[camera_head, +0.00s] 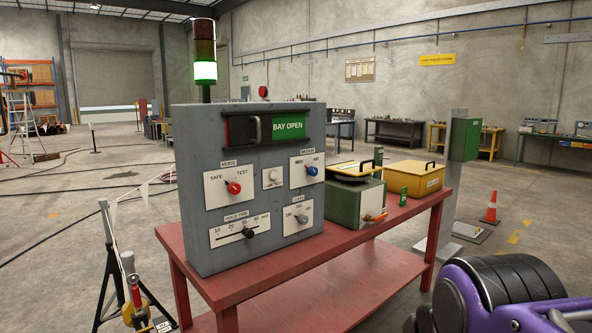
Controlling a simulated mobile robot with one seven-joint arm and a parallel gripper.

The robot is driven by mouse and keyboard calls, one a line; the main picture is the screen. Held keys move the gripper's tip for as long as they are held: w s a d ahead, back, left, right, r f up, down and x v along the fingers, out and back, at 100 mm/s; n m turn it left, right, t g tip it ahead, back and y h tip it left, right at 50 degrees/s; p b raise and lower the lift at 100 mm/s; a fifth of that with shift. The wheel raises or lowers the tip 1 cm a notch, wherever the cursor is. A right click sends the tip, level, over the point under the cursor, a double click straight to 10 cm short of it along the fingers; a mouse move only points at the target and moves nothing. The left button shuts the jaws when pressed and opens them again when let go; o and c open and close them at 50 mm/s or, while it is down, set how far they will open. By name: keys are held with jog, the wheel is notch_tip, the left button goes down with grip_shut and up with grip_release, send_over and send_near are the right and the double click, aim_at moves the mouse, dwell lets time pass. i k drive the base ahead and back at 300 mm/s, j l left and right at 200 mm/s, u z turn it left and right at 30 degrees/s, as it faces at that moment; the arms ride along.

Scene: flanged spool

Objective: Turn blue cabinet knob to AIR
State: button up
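A grey cabinet (188,200) stands upright on a red table (275,279). Its blue knob (312,171) sits on a white plate at the right of the front panel. AIR is printed at the plate's upper right, and a smaller label at its upper left is hard to read. The knob is too small to tell which mark it points at. Part of my purple and black arm (505,290) shows at the lower right, apart from the cabinet. My gripper's fingers are not in view.
The panel also has a red knob (233,188) under MODE, a grey knob (302,219), a pale button (271,175) and a HOLD TIME slider (248,233). A green box (354,208) and yellow case (416,181) stand to the right. A black stand (106,275) is at left.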

aim_at(312, 171)
jog(key=i+l, duration=0.3)
jog(key=i+l+u, duration=0.1)
jog(key=i+l, duration=0.2)
jog(key=i, duration=0.25)
